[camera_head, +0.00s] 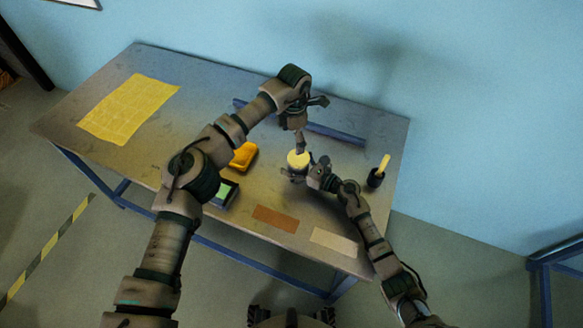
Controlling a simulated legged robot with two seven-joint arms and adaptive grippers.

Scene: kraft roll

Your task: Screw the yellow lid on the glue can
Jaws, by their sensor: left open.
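The yellow lid (298,158) sits at the top of the glue can, right of the middle of the table. Whether it is threaded on or only resting there cannot be seen. The can (297,171) is small and mostly hidden under the lid and behind my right gripper. My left gripper (308,123) is above and just behind the lid, open, with one finger pointing down near it. My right gripper (299,176) is low at the can's side, with its fingers around or beside it; its grip is too small to make out.
The grey table (215,85) holds a yellow sheet (130,108) at left, an orange object (243,156) and a dark box with a green top (223,193). Brown (275,218) and beige (333,242) strips lie in front. A dark cup with a yellow stick (376,178) stands right. A blue bar (335,132) lies behind.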

